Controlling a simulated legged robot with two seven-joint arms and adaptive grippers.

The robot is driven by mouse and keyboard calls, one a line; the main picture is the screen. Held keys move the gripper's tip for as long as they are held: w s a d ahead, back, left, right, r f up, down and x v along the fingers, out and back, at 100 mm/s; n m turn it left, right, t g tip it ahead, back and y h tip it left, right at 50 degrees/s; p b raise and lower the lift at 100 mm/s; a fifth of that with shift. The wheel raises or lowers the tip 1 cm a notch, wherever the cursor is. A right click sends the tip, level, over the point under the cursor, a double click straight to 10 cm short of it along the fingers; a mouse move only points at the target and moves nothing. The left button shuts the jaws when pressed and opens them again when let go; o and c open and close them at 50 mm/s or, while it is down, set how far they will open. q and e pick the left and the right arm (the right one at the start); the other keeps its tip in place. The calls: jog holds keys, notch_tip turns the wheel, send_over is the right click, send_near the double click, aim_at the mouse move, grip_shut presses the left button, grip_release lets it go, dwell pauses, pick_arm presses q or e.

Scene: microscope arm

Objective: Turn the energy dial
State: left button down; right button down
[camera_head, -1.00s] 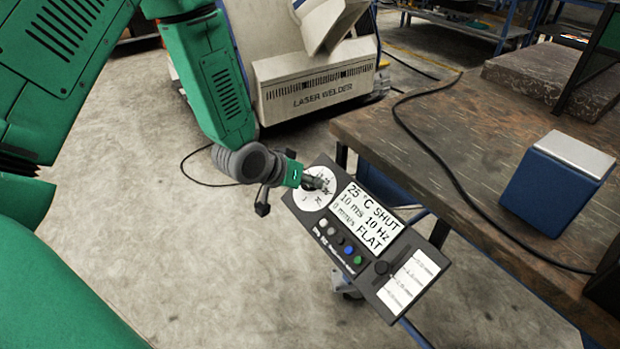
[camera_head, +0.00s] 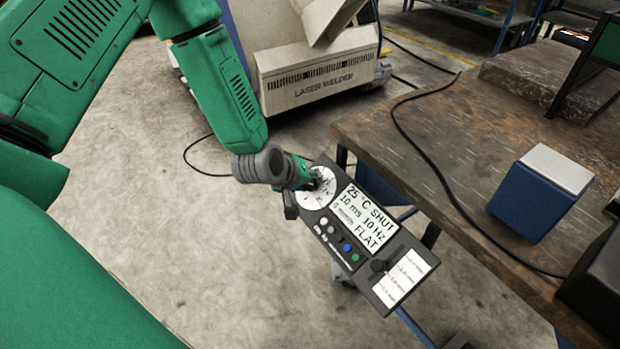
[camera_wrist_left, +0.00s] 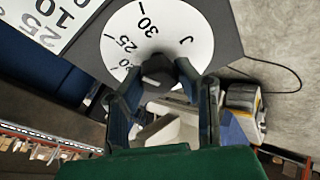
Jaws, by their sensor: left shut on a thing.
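The energy dial is a dark knob (camera_wrist_left: 157,71) on a round white scale (camera_wrist_left: 180,35) marked with numbers and a J in the left wrist view. In the head view the scale (camera_head: 309,200) is at the left end of a dark control panel (camera_head: 330,239) with a white display. My left gripper (camera_wrist_left: 158,76) has its two fingers on either side of the knob, shut on it. In the head view my left gripper (camera_head: 314,181) partly covers the dial. My right gripper is not in view.
A workbench (camera_head: 440,150) is right of the panel, with a blue box (camera_head: 535,200) and a black cable on it. The laser welder (camera_head: 318,82) stands behind. Open floor lies in front.

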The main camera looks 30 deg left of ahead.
pick_arm(q)
jog(key=shift+s+f, duration=0.2)
jog(key=shift+s, duration=0.1)
jog(key=c, duration=1.4)
grip_release()
jog(key=shift+o, duration=1)
jog(key=shift+w+r, duration=0.1)
jog(key=shift+r, duration=0.05)
jog(key=v, duration=1.1)
jog(key=shift+s+r, duration=0.3)
jog(key=shift+a+f, duration=0.1)
